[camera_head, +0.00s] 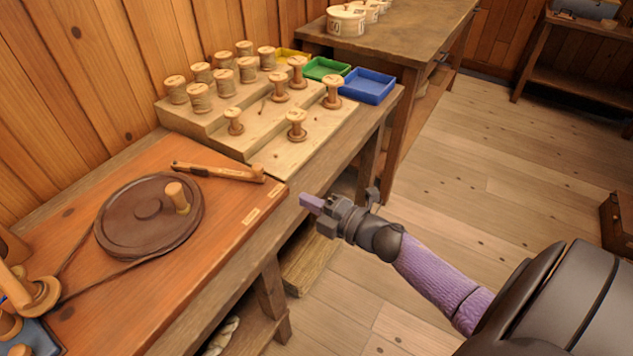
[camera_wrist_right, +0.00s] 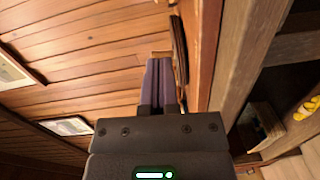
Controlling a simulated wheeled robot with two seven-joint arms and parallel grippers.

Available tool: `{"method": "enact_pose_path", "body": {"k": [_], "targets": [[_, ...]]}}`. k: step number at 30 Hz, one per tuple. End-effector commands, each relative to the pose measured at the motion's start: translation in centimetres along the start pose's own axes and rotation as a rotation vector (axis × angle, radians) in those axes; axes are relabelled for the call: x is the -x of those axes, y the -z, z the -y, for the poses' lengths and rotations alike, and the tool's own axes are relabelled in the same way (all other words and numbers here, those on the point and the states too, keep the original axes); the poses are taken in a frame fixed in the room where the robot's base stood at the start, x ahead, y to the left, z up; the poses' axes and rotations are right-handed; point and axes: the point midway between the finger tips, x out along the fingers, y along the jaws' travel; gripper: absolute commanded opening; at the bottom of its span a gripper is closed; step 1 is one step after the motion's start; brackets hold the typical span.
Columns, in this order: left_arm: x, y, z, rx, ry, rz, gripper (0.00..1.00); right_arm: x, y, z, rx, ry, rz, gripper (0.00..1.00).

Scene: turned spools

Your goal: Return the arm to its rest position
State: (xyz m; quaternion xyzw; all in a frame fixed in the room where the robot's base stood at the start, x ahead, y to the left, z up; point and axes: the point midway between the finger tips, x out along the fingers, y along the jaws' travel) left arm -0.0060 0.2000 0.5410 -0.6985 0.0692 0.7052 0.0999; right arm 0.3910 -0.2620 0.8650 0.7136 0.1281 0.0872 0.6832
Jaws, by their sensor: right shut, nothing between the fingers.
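My right gripper (camera_head: 312,203) is in the head view, past the front edge of the bench and to the right of the orange-brown board. Its purple fingers are shut with nothing between them. In the right wrist view the closed fingers (camera_wrist_right: 160,82) point along the bench edge toward a plank wall. My right arm (camera_head: 440,275) in its purple sleeve reaches in from the lower right. The gripper appears apart from the bench. My left gripper is not in view.
The bench holds a board (camera_head: 235,200) with a dark round wheel (camera_head: 125,235), and a stepped rack (camera_head: 255,140) with several spools. Blue (camera_head: 368,84) and green (camera_head: 326,68) trays stand behind. A second table (camera_head: 400,35) is at the back. Open floor (camera_head: 510,160) lies to the right.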

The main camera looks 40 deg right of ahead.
Motion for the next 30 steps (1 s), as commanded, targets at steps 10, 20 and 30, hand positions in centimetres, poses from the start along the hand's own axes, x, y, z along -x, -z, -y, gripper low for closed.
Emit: {"method": "enact_pose_path", "body": {"k": [10, 20, 30], "targets": [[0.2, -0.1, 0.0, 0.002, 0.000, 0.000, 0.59, 1.4, -0.1, 0.0, 0.001, 0.000, 0.000, 0.00], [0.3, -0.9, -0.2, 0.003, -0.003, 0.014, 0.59, 1.6, -0.2, 0.9, -0.031, 0.018, 0.019, 0.00], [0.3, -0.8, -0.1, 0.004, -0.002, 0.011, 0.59, 16.8, 4.6, 26.5, -0.878, 0.627, 0.701, 0.00]]}}
